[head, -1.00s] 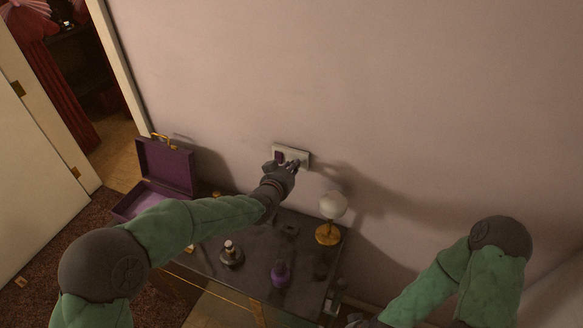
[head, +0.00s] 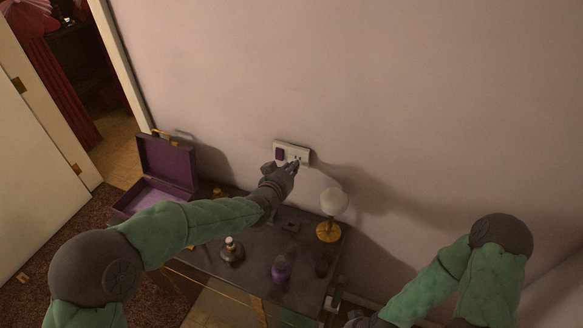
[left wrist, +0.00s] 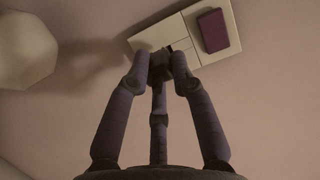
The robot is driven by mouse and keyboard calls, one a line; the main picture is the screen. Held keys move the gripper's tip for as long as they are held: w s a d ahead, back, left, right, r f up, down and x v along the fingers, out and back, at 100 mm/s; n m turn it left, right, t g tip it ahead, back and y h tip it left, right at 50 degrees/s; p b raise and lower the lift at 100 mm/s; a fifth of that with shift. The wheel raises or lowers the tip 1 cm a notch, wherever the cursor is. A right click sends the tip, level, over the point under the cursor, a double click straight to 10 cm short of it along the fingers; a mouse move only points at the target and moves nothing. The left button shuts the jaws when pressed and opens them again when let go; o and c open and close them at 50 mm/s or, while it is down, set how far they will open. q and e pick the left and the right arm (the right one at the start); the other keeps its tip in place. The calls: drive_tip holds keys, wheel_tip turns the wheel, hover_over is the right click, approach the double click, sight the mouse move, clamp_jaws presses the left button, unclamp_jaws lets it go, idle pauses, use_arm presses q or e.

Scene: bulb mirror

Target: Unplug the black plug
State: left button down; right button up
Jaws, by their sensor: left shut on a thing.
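A white wall socket plate (head: 304,153) is on the wall above the table. A dark purple plug (head: 279,154) sits in its left side and also shows in the left wrist view (left wrist: 213,31). Holes show in the right side of the plate. My left gripper (head: 292,168) is just below and in front of that right side. In the left wrist view its fingers (left wrist: 160,62) are closed on a small dark thing, the black plug (left wrist: 159,68), mostly hidden by the fingers. My right gripper (head: 362,320) is only partly in view at the bottom edge.
The dark table (head: 262,242) below holds an open purple box (head: 168,163), a lamp with a pale globe (head: 333,202) and gold base, a small bottle (head: 232,250) and a purple bottle (head: 281,269). The wall right of the plate is bare.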

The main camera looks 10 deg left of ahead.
use_arm(q)
drive_tip(key=shift+s+a, duration=0.2)
drive_tip(key=shift+s, duration=0.65)
